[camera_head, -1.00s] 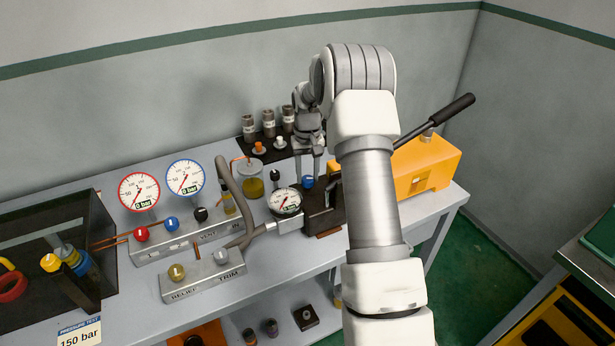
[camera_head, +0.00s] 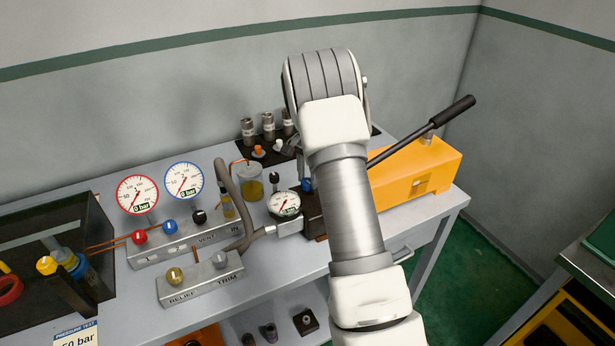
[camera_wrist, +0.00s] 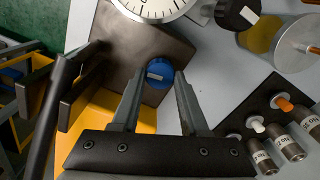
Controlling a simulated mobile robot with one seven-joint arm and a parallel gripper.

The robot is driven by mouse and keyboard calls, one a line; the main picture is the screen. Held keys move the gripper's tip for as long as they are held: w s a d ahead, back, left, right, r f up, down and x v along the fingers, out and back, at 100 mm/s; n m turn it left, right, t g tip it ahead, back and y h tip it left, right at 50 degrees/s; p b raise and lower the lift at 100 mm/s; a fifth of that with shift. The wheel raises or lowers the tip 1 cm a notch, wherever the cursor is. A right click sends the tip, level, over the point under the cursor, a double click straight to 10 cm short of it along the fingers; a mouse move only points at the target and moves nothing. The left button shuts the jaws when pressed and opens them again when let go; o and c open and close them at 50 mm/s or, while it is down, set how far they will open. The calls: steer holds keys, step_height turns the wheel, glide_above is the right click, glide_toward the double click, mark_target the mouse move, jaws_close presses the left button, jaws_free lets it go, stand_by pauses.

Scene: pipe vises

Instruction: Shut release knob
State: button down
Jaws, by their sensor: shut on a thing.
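The blue round knob (camera_head: 307,185) with a pale bar across its top sits on the dark block (camera_head: 313,212) beside the yellow hand pump. In the wrist view the knob (camera_wrist: 159,72) lies between the fingertips of my gripper (camera_wrist: 158,80), which is shut on it. One finger is at each side of the knob. In the head view my arm hides the gripper and part of the dark block.
A dial gauge (camera_head: 285,204) stands close left of the block. The yellow pump (camera_head: 415,170) with its long black handle (camera_head: 435,122) is to the right. A clear jar (camera_head: 251,184) and a dark tray of fittings (camera_head: 260,152) are behind. Valve manifolds (camera_head: 200,280) lie left.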

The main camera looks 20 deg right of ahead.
steer(key=shift+m, duration=1)
steer(key=shift+c, duration=2.1)
jaws_free()
step_height(320, 180, up, 18)
steer(key=shift+f, duration=0.25)
